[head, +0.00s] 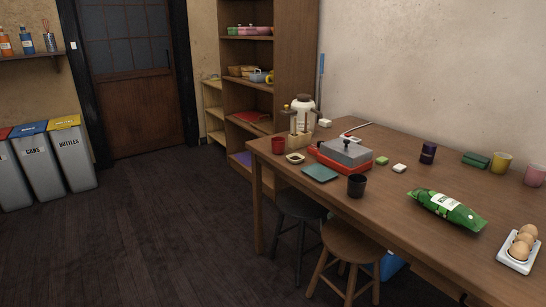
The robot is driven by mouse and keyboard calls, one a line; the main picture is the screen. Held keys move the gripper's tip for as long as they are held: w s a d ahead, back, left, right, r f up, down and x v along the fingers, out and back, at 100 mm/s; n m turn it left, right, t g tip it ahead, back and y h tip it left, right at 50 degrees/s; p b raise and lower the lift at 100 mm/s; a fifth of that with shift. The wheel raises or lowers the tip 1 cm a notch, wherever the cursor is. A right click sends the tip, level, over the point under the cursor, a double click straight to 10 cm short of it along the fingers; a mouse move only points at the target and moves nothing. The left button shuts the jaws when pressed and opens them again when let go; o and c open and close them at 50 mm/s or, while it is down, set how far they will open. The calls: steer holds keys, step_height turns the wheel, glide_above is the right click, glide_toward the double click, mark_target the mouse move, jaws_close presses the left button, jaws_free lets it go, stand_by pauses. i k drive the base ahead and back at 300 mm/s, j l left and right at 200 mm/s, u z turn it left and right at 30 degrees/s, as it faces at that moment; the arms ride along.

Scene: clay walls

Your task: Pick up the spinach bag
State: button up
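A green bag with a white label, which looks like the spinach bag (447,208), lies on its side on the wooden table (408,228) in the right part of the head view. Its top side is uncovered and nothing lies on it. My gripper is not in the head view.
An egg tray (518,253) stands right of the bag, near the front edge. Stools (350,244) stand at the table's front. The floor (130,245) at left is clear.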

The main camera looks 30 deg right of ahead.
mark_target(453, 210)
steer(key=i+z, duration=0.2)
steer(key=i, duration=0.2)
steer(key=i+j+z, duration=0.15)
steer(key=i, duration=0.3)
steer(key=i+j+z, duration=0.2)
steer(key=i, duration=0.2)
steer(key=i+j+z, duration=0.1)
steer(key=i+z, duration=0.15)
steer(key=z, duration=0.25)
steer(key=i+j+z, duration=0.2)
steer(key=z, duration=0.25)
steer(key=i+j+z, duration=0.15)
steer(key=j+z, duration=0.15)
steer(key=z, duration=0.2)
steer(key=i+j+z, duration=0.1)
steer(key=j+z, duration=0.25)
steer(key=z, duration=0.15)
steer(key=j+z, duration=0.45)
steer(key=i+j+z, duration=0.45)
steer(key=i+z, duration=0.15)
steer(key=i+j, duration=0.2)
steer(key=i, duration=0.2)
